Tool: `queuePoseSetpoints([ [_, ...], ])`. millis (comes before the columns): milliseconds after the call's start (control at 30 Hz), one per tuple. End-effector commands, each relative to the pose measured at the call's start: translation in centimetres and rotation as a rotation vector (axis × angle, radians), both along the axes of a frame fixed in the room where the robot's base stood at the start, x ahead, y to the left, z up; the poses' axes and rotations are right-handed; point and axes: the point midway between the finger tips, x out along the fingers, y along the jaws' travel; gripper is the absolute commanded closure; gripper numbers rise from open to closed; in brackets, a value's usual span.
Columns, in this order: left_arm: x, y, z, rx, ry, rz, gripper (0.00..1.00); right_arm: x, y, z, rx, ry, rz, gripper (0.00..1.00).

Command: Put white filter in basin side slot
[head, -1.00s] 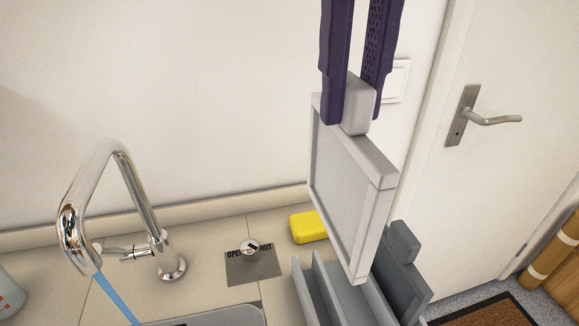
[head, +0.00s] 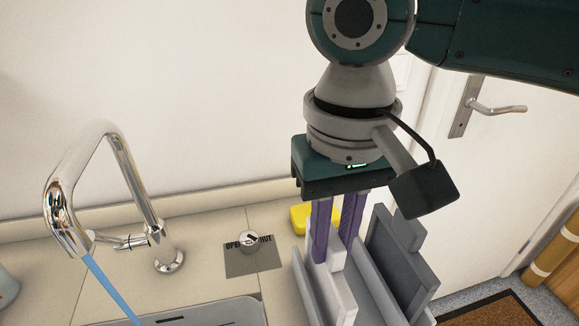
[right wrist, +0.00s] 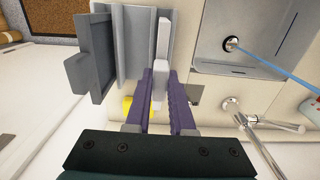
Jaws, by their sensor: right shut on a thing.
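My right gripper (head: 337,238) is shut on the tab of the white filter (head: 338,288), a pale flat framed panel. It holds the filter upright and low at the grey slotted holder (head: 362,280) beside the basin (head: 215,314). In the head view the filter appears between the holder's upright walls; its lower edge is out of view, so I cannot tell how deep it sits. My left gripper is not in view.
A dark grey framed panel (head: 398,265) stands upright at the holder's right side, close to the filter. A yellow sponge (head: 299,217) lies behind my gripper. A chrome faucet (head: 110,150) runs water at left. A labelled tap plate (head: 252,258) lies between.

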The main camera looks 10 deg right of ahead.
Motion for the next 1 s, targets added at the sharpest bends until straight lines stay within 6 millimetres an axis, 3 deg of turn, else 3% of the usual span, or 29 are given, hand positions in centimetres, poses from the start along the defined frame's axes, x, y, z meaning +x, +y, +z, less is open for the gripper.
queuePoseSetpoints([
  [300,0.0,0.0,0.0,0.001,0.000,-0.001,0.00,0.0,0.0,-0.2,0.000,0.001,0.000,1.00],
  [333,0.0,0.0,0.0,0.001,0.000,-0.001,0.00,0.0,0.0,-0.2,0.000,0.001,0.000,0.76],
  [600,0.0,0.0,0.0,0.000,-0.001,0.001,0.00,0.0,0.0,-0.2,0.000,0.000,0.000,0.49],
  [867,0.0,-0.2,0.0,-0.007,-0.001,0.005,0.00,0.0,0.0,0.0,0.000,-0.001,0.000,0.49],
  [1000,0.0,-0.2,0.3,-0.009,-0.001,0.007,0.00,0.1,0.1,1.7,0.003,-0.001,0.000,0.49],
])
